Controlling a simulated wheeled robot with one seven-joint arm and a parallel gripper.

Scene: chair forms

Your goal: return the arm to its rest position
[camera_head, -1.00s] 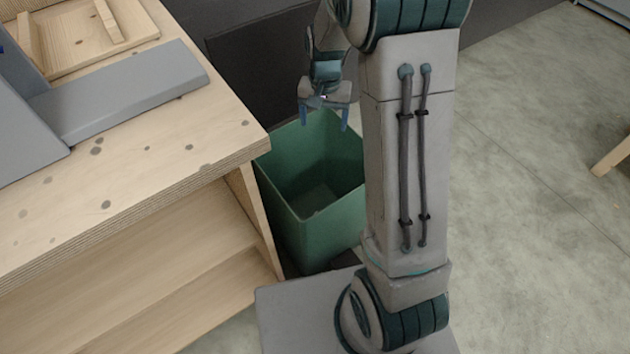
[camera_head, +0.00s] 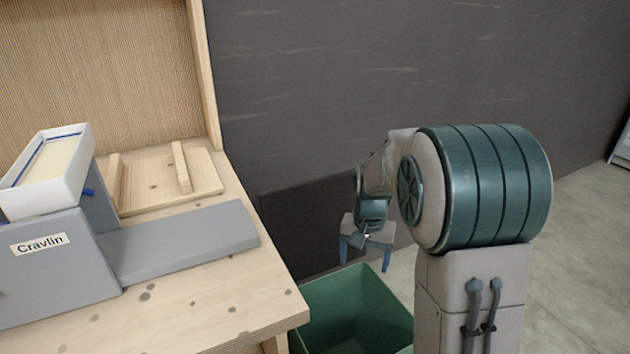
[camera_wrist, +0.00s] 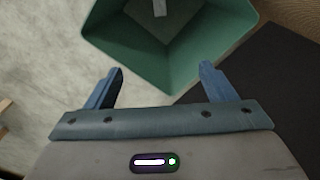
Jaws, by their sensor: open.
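My gripper (camera_head: 364,256) hangs from my folded arm, right of the wooden workbench, with its blue fingers pointing down. It is open with nothing between the fingers. In the wrist view the two fingers of my gripper (camera_wrist: 160,88) stand wide apart, and a green bin (camera_wrist: 205,50) lies beyond them. In the head view the green bin (camera_head: 350,300) is on the floor below my gripper, partly hidden by my arm. A small pale object (camera_wrist: 159,8) shows inside the bin in the wrist view.
The workbench (camera_head: 215,310) at left carries a grey fixture (camera_head: 60,270) labelled "Cravlin", a white tray (camera_head: 25,200) and a wooden board with strips (camera_head: 150,190). A dark panel (camera_head: 300,220) stands against the grey wall behind. Open floor (camera_head: 580,220) lies at right.

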